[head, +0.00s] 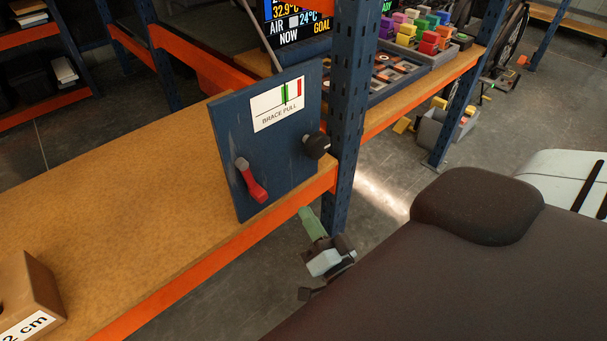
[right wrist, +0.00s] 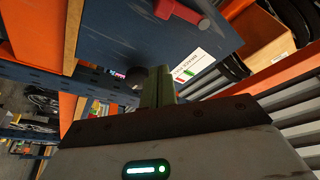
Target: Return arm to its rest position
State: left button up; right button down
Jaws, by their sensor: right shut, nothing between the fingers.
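My right gripper (head: 306,214) is below the orange shelf edge in the head view, beside the blue post. Its green fingers are shut together with nothing between them, and they show in the right wrist view (right wrist: 158,88). A blue panel (head: 226,140) marked BRACE PULL stands upright on the shelf end above the gripper, with a red handle (head: 252,182) and a black knob (head: 317,146). In the right wrist view the panel (right wrist: 130,35) lies just beyond the fingers, which look apart from the red handle (right wrist: 181,11). My left gripper is not in view.
The wooden shelf (head: 120,185) has an orange front beam (head: 225,250) close to my right gripper. The blue post (head: 350,110) rises right behind it. A brown box (head: 45,285) sits at the shelf's near left. Open floor (head: 385,225) lies right of the post.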

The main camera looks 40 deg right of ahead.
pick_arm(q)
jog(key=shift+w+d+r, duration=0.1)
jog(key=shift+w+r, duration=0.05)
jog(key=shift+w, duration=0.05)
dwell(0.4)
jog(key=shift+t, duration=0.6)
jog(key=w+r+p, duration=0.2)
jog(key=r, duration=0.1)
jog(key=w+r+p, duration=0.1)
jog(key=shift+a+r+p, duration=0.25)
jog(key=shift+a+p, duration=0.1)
pick_arm(e)
jog(key=s+a+f+n+g+y, duration=0.2)
jog(key=s+f+n+g, duration=0.4)
jog(key=s+f, duration=0.4)
jog(key=s+a+f+n+g+y, duration=0.2)
jog(key=s+a+f+n+g, duration=0.2)
jog(key=s+f, duration=0.6)
jog(key=shift+s+f+n+g+y, duration=0.35)
jog(key=shift+n+g, duration=0.55)
jog(key=shift+n, duration=0.3)
jog(key=shift+w, duration=0.1)
